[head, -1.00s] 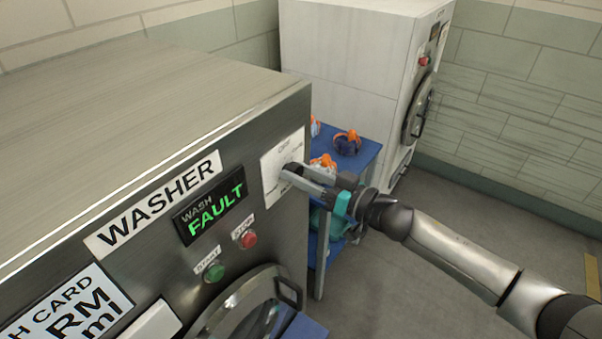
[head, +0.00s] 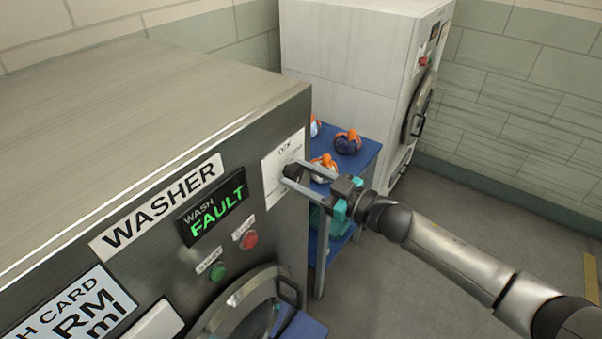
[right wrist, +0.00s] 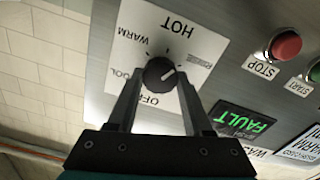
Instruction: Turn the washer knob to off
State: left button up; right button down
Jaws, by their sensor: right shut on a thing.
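The washer knob (head: 292,171) is a small dark round knob on a white dial plate (head: 273,188) at the right end of the washer's front panel. In the right wrist view the knob (right wrist: 159,72) sits among the words HOT, WARM, COOL and OFF, seen turned about. A pale mark on the knob points to the right and slightly up in that view, not at OFF, which is below the knob and partly between the fingers. My right gripper (right wrist: 160,80) is shut on the knob, one finger on each side. My left gripper is not in view.
The washer's display (head: 214,207) reads WASH FAULT. A red stop button (head: 249,240) and a green start button (head: 217,271) sit below it, above the round door (head: 235,308). A blue cart (head: 364,157) with orange-topped items stands behind my gripper. A white machine (head: 350,55) stands farther back.

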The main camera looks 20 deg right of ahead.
jog(key=n, duration=0.4)
jog(key=shift+n, duration=0.3)
jog(key=n+b, duration=0.1)
jog(key=n, duration=0.4)
jog(key=shift+a+f, duration=0.1)
jog(key=shift+f, duration=0.05)
jog(key=n+b, duration=0.2)
jog(key=n, duration=0.4)
jog(key=shift+f, duration=0.1)
jog(key=n+b, duration=0.2)
jog(key=n, duration=0.3)
jog(key=n+b, duration=0.2)
jog(key=n, duration=0.3)
jog(key=shift+f+n, duration=0.15)
jog(key=shift+n, duration=0.25)
jog(key=n+b, duration=0.2)
jog(key=n, duration=0.3)
jog(key=shift+b, duration=0.4)
jog(key=n+b, duration=0.2)
jog(key=n, duration=0.3)
jog(key=shift+n, duration=0.4)
jog(key=n, duration=0.2)
jog(key=n+b, duration=0.1)
jog(key=n, duration=0.1)
jog(key=shift+w+d, duration=0.1)
jog(key=shift+d, duration=0.1)
jog(key=shift+n+b, duration=0.3)
jog(key=shift+n, duration=0.1)
